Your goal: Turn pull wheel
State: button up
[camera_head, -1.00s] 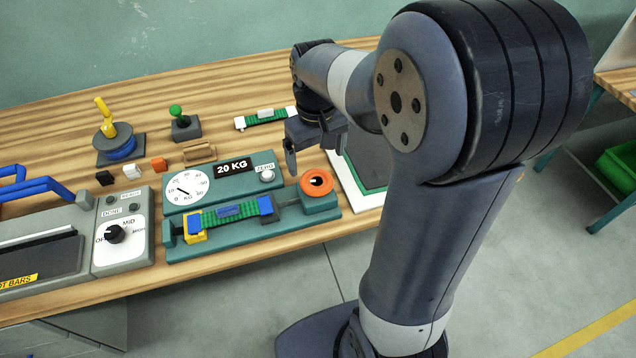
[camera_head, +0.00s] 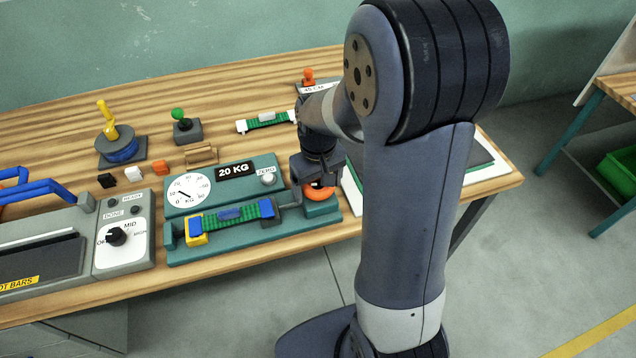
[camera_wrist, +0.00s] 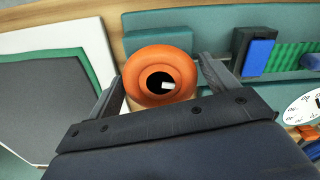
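The pull wheel (camera_wrist: 138,62) is an orange ring with a dark centre and a small white mark in it. In the head view the wheel (camera_head: 325,195) sits at the right end of the teal tension rig (camera_head: 215,250), partly hidden by my gripper (camera_head: 316,184). In the wrist view the fingers of my gripper (camera_wrist: 159,76) stand spread, one on each side of the wheel. They look close to its rim; firm contact cannot be made out. A green strap (camera_head: 225,216) with blue and yellow clamps lies on the rig.
A dial (camera_head: 188,190) and a "20 KG" sign (camera_head: 236,170) stand behind the strap. A grey heater box (camera_head: 125,245) is at the left. A white-edged board (camera_head: 485,172) lies right of the wheel. Small blocks and a yellow-handled tool (camera_head: 120,150) are further back.

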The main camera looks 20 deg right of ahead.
jog(key=c, duration=0.7)
jog(key=shift+m, duration=0.3)
jog(key=m, duration=0.4)
jog(key=shift+m, duration=0.3)
jog(key=m, duration=0.4)
jog(key=shift+m+b, duration=0.4)
jog(key=o, duration=1)
jog(key=shift+c, duration=0.2)
